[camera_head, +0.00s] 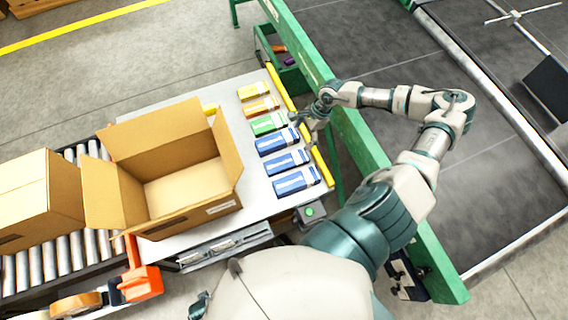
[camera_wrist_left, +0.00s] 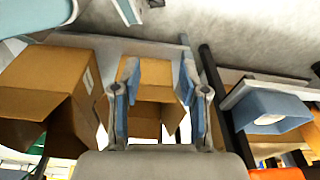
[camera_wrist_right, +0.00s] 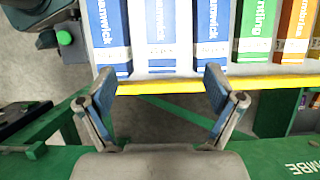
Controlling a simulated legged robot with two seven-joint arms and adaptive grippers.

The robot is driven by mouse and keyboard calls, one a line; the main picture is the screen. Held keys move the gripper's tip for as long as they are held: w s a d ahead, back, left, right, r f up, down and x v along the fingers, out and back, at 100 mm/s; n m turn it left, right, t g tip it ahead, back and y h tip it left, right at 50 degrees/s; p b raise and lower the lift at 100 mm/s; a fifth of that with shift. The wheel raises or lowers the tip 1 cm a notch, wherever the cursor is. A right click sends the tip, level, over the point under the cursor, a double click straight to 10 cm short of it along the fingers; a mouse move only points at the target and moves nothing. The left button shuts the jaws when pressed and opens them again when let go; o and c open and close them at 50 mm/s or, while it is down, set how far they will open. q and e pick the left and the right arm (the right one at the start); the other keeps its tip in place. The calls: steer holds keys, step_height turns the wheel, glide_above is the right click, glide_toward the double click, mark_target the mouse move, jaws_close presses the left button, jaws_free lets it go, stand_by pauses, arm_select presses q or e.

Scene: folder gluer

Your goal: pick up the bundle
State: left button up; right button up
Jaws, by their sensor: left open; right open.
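A row of flat carton bundles lies on the pale table (camera_head: 235,97): yellow (camera_head: 254,91), orange (camera_head: 261,106), green (camera_head: 269,123) and three blue ones (camera_head: 277,141) (camera_head: 287,162) (camera_head: 297,181). My right gripper (camera_head: 312,120) is open and empty, by the table's right edge near the green and nearest blue bundles. In the right wrist view the open jaws (camera_wrist_right: 160,85) point at the blue bundles (camera_wrist_right: 158,30), which lie beyond the yellow bar; the green one (camera_wrist_right: 254,32) is to their right. My left gripper (camera_wrist_left: 158,82) is open and empty, with cardboard boxes beyond it.
An open cardboard box (camera_head: 188,185) stands on the table left of the bundles. Another box (camera_head: 38,200) sits on the roller conveyor (camera_head: 70,255). A yellow bar (camera_head: 318,160) edges the table; a green machine frame (camera_head: 355,140) runs beside it.

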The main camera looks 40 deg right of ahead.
glide_toward(287, 161)
steer(key=shift+w+d+f, duration=0.2)
steer(key=shift+d+f, duration=0.1)
steer(key=x, duration=0.2)
steer(key=shift+a+f+b, duration=0.25)
steer(key=shift+a+b, duration=0.05)
steer(key=shift+a, duration=0.1)
steer(key=shift+w+a+f, duration=0.15)
steer(key=shift+a+f, duration=0.2)
steer(key=shift+a, duration=0.2)
steer(key=x, duration=0.4)
steer(key=shift+d+f, duration=0.25)
steer(key=shift+f, duration=0.15)
steer(key=shift+d+f, duration=0.2)
steer(key=shift+f, duration=0.1)
steer(key=shift+a+r, duration=0.15)
steer(key=shift+a, duration=0.1)
steer(key=c, duration=0.7)
steer(key=shift+a, duration=0.15)
steer(key=c, duration=0.6)
arm_select(q)
steer(key=r, duration=0.1)
steer(key=w+r, duration=0.1)
steer(key=r, duration=0.1)
steer(key=shift+w+d, duration=0.15)
steer(key=shift+d, duration=0.15)
arm_select(e)
steer(key=shift+c, duration=0.3)
